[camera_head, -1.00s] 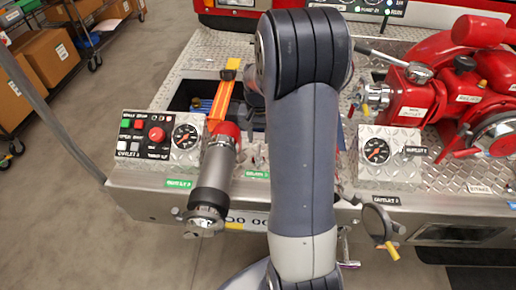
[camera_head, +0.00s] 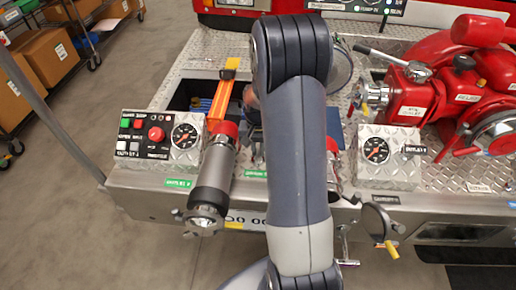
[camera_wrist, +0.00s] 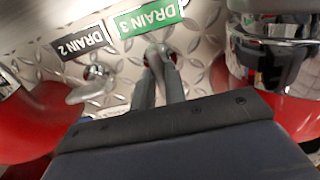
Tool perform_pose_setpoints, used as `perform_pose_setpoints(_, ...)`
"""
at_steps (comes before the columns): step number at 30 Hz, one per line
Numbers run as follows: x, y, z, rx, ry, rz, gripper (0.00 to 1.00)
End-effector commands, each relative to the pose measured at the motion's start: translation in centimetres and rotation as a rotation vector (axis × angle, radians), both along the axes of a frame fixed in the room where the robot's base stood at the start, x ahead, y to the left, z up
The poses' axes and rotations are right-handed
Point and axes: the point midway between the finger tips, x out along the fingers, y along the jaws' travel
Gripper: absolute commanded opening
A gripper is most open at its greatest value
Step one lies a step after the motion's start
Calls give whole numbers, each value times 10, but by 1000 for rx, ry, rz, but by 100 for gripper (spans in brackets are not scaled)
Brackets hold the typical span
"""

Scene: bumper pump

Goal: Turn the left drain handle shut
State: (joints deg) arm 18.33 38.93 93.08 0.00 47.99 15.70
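In the wrist view a silver drain handle (camera_wrist: 87,88) sits on the diamond plate below the black "DRAIN 2" label (camera_wrist: 83,43). Beside it, to the right, is the green "DRAIN 3" label (camera_wrist: 145,17). My gripper (camera_wrist: 158,58) points at a second silver drain fitting (camera_wrist: 155,50) just below the green label. Its two fingers are close together, with a narrow gap, and their tips overlap this fitting. Whether they clamp it or only flank it cannot be told. In the head view my arm hides the gripper and the drain handles.
A chrome fitting (camera_wrist: 270,60) stands close right of my gripper. Red curved parts (camera_wrist: 35,125) lie at lower left. In the head view a grey nozzle (camera_head: 212,180) leans left of my arm, between gauge panels (camera_head: 160,138) and (camera_head: 388,160). The red pump (camera_head: 440,100) is at right.

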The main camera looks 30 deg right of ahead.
Motion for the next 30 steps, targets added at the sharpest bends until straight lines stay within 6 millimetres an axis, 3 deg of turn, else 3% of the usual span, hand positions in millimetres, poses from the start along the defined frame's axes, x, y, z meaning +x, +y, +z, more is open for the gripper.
perform_pose_setpoints(4,0,0,0,0,0,0,0)
perform_pose_setpoints(17,0,0,0,-1,-1,-32,0)
perform_pose_setpoints(30,0,0,0,0,0,-336,0)
